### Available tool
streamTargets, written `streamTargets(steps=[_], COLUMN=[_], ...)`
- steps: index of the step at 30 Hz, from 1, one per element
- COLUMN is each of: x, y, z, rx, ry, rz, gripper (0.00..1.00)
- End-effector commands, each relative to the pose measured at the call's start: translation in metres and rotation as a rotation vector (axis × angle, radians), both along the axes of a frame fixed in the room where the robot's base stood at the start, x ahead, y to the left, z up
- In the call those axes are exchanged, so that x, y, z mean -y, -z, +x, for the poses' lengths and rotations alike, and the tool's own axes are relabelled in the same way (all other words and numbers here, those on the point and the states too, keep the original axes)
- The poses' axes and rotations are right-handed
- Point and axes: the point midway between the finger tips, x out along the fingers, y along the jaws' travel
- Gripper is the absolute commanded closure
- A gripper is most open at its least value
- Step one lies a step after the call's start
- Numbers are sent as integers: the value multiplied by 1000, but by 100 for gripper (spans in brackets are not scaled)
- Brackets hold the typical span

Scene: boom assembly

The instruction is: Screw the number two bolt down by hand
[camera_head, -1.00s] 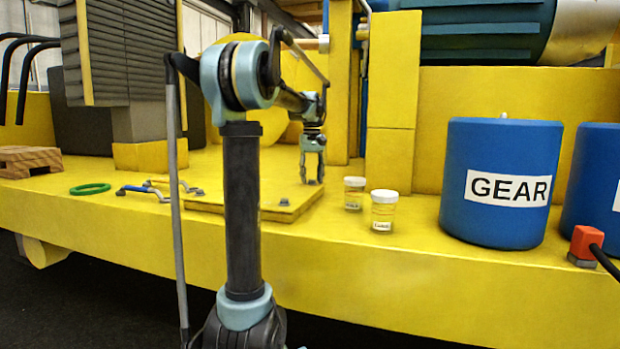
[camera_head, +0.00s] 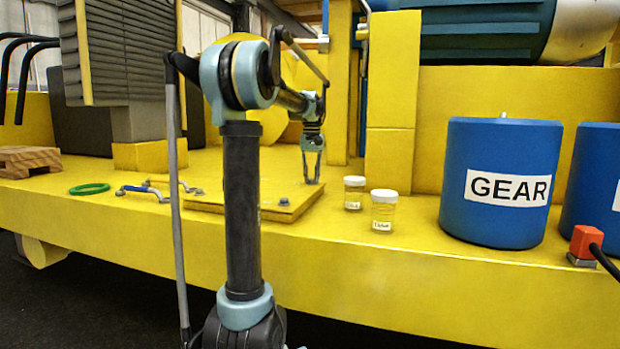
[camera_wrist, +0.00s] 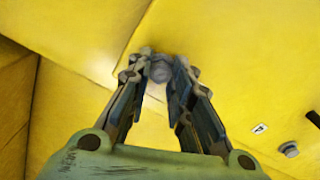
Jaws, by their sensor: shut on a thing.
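My gripper (camera_head: 313,181) points down over the far right corner of the raised yellow plate (camera_head: 240,198) on the machine deck. In the wrist view its fingers (camera_wrist: 160,72) are closed around the round grey head of a bolt (camera_wrist: 161,71). The fingers hide most of this bolt, and I cannot read a number beside it. Another grey bolt (camera_head: 284,202) stands at the plate's near right corner. In the wrist view a bolt (camera_wrist: 289,149) stands at lower right with a small white label (camera_wrist: 259,128) near it, too small to read.
Two small jars (camera_head: 354,192) (camera_head: 384,210) with white lids stand right of the plate. A blue GEAR drum (camera_head: 499,183) is farther right. A blue-handled tool (camera_head: 143,190) and a green ring (camera_head: 89,189) lie to the left. A yellow post (camera_head: 391,103) rises behind the jars.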

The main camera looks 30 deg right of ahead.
Motion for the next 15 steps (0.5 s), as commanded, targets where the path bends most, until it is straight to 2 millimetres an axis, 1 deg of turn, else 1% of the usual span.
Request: streamTargets(steps=[15], x=[-2], y=[-1], z=[2], rx=[3], ry=[471], rz=[2], gripper=[100])
